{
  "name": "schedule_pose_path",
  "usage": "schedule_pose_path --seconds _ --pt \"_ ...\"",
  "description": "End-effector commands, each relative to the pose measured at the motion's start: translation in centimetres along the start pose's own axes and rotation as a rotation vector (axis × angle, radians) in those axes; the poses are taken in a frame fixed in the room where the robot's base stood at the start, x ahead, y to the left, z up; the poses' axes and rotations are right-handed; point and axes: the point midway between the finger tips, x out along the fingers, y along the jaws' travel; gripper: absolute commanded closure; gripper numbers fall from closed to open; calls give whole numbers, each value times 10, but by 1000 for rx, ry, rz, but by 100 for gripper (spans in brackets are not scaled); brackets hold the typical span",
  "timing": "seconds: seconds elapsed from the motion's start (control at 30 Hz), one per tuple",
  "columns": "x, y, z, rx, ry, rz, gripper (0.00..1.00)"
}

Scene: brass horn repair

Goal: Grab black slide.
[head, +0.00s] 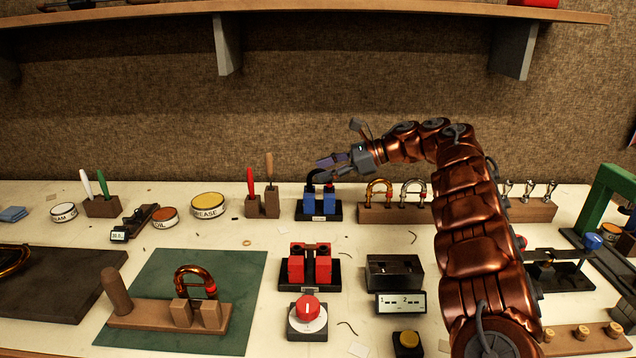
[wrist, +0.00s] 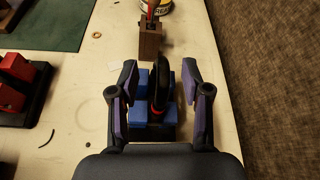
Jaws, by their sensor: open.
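The black slide (wrist: 159,82) is a dark U-shaped tube with a red band low on it. It stands upright in the blue block holder (wrist: 138,112) on a dark base. In the head view, the slide's curved top (head: 313,176) shows above the blue blocks (head: 319,200), partly behind the fingers. My gripper (head: 328,169) is at the holder, reaching in from the right. In the wrist view, the open fingers (wrist: 160,95) are on either side of the slide, with a visible gap on each side. Neither finger appears to touch it.
A wooden block (head: 263,206) with red and wooden-handled tools stands just left of the holder. A wooden rack (head: 400,213) with copper and silver slides stands to the right. A red block holder (head: 310,266) is in front. The fabric wall (head: 270,110) is close behind.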

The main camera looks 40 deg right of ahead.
Motion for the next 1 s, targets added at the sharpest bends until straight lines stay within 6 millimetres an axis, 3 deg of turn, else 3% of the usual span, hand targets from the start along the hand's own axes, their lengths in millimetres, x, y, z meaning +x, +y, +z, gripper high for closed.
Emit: schedule_pose_path --seconds 0.4,0.67,1.0 --pt "44 0 -4 3 0 -2 52" --pt "47 0 -5 3 -1 -3 53" --pt "47 0 -4 3 0 -3 88"
